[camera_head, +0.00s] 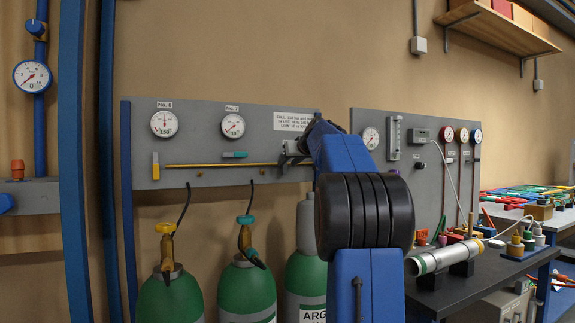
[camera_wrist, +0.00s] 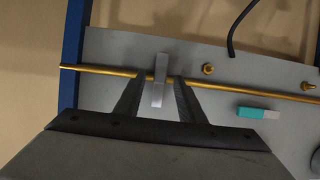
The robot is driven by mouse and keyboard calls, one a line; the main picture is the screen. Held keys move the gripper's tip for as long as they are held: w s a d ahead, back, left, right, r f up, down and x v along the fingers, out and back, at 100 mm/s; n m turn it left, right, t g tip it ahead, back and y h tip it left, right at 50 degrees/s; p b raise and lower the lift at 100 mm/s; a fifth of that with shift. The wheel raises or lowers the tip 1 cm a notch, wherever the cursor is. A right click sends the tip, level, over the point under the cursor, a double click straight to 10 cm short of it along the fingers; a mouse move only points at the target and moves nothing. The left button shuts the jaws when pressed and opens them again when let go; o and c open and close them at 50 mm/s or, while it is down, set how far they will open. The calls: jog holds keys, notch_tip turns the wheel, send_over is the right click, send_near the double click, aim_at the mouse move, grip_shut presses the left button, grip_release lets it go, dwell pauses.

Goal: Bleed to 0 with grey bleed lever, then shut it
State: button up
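The grey bleed lever (camera_wrist: 159,68) stands crosswise to the brass pipe (camera_wrist: 95,69) in the wrist view. My gripper (camera_wrist: 160,78) has its two dark fingers on either side of the lever, with narrow gaps showing, so it looks open around it. In the head view my gripper (camera_head: 290,153) is at the right end of the pipe, and the lever there is mostly hidden by it. Gauges No. 6 (camera_head: 164,124) and No. 7 (camera_head: 232,125) are on the grey panel (camera_head: 200,145); their needles are too small to read surely.
A teal lever (camera_wrist: 258,113) lies along the pipe's direction; a yellow lever (camera_head: 155,166) stands upright at the panel's left. Green cylinders (camera_head: 170,295) with valves and black hoses stand below. A bench (camera_head: 480,265) with a metal tube is at the right.

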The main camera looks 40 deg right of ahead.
jog(key=shift+x, duration=0.85)
grip_shut()
